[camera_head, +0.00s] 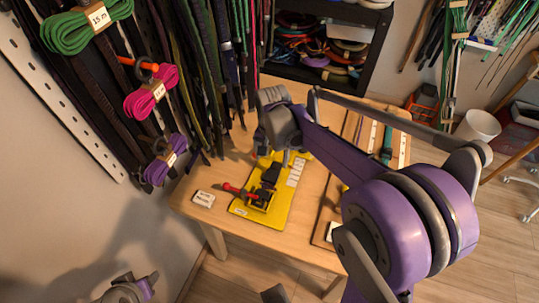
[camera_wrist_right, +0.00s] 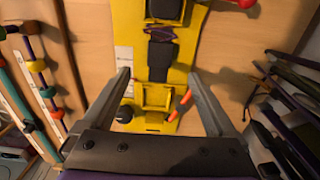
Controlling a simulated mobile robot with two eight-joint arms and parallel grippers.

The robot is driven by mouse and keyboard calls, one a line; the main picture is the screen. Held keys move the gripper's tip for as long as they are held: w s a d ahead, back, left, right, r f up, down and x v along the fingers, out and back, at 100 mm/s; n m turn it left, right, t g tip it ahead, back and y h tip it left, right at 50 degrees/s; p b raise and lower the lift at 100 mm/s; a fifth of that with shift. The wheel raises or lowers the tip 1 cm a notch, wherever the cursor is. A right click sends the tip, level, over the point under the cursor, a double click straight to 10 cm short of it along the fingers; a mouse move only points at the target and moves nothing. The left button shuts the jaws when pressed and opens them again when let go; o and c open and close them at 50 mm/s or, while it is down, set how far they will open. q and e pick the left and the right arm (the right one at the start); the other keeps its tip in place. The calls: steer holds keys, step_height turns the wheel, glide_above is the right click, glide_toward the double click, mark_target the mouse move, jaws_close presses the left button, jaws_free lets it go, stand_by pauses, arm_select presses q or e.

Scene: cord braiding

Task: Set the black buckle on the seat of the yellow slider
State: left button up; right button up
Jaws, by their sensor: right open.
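The yellow jig board (camera_head: 272,219) lies on the wooden table. My right gripper (camera_head: 276,153) is over its far end, open, its fingers apart on either side of the board in the wrist view (camera_wrist_right: 160,83). A yellow block, apparently the slider (camera_wrist_right: 154,96), sits between the fingers, with orange-red pieces at its side. A black block (camera_wrist_right: 159,60), possibly the buckle, lies on the board just beyond it and also shows in the head view (camera_head: 271,173). I cannot tell whether it touches the slider.
A red-handled part (camera_head: 236,189) sticks out from a yellow fixture at the board's near end. A second board with cords (camera_head: 390,145) is to the right. Hanging cords (camera_head: 205,75) crowd the left wall.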

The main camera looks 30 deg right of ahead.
mark_target(271, 175)
step_height(271, 175, down, 9)
steer(key=shift+r+b, duration=0.1)
steer(key=shift+b, duration=0.3)
steer(key=c, duration=1.4)
steer(key=shift+r+p, duration=0.75)
steer(key=shift+r, duration=0.4)
steer(key=shift+w+d+b, duration=0.15)
steer(key=shift+w+d, duration=1.45)
steer(key=shift+d, duration=0.3)
steer(key=shift+w+d+b, duration=0.15)
steer(key=shift+w+d, duration=1.45)
steer(key=shift+d, duration=0.3)
steer(key=shift+f+b, duration=0.1)
steer(key=shift+b, duration=0.3)
